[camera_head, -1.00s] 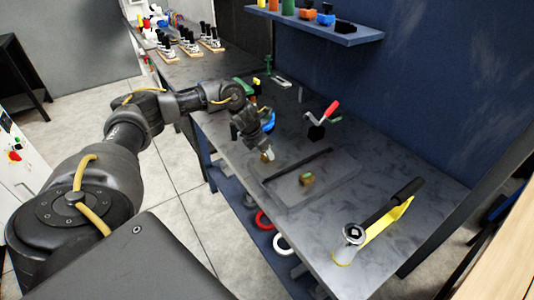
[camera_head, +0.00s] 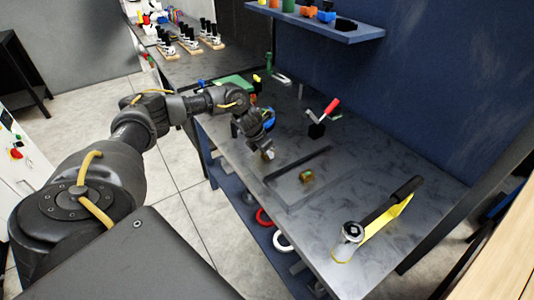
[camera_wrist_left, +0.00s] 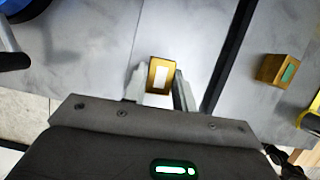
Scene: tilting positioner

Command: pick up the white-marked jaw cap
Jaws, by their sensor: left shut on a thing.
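The white-marked jaw cap (camera_wrist_left: 161,75) is a small brass-coloured block with a white patch on top; it is between the fingers of my left gripper in the left wrist view. My left gripper (camera_head: 268,154) is shut on it, over the near left part of the workbench in the head view. Whether the cap touches the bench is hard to tell. A second brass cap with a green mark (camera_head: 306,176) sits in the shallow tray (camera_head: 322,192); it also shows at the right of the left wrist view (camera_wrist_left: 279,70). My right gripper is not in view.
A red-handled clamp (camera_head: 318,126) stands behind the tray. A black-handled tool with a yellow part (camera_head: 375,220) lies at the front right of the workbench (camera_head: 420,172). A shelf (camera_head: 330,32) hangs on the blue wall. Bare bench lies right of the tray.

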